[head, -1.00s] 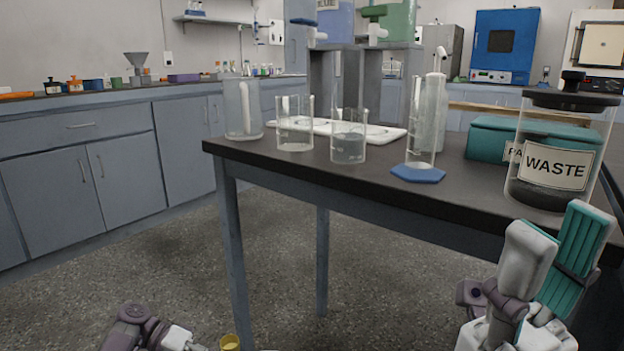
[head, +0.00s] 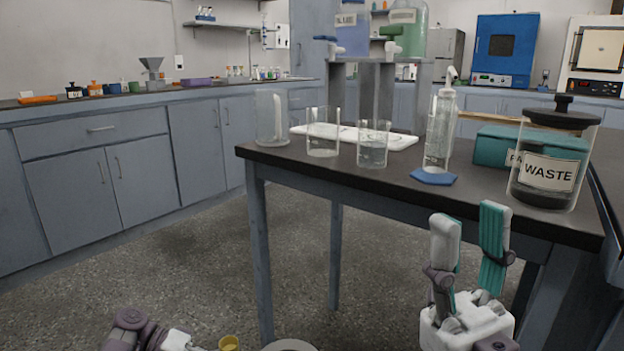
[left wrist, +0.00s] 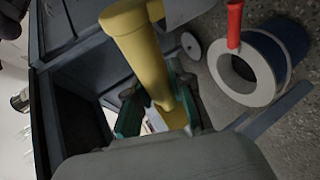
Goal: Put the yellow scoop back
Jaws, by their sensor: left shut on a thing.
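The yellow scoop (head: 229,343) shows only as a small piece at the bottom edge of the head view, beside my left gripper (head: 200,347), which is mostly cut off there. In the left wrist view the yellow scoop (left wrist: 140,45) is a long yellow shape running between the teal pads of my left gripper (left wrist: 160,108). The left gripper is shut on it. My right gripper (head: 468,225) is open and empty, fingers up, in front of the dark table.
The dark-topped table (head: 320,177) carries beakers (head: 322,140), a wash bottle (head: 440,130), a white tray (head: 400,142) and a WASTE jar (head: 548,172). Open floor lies left of the table.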

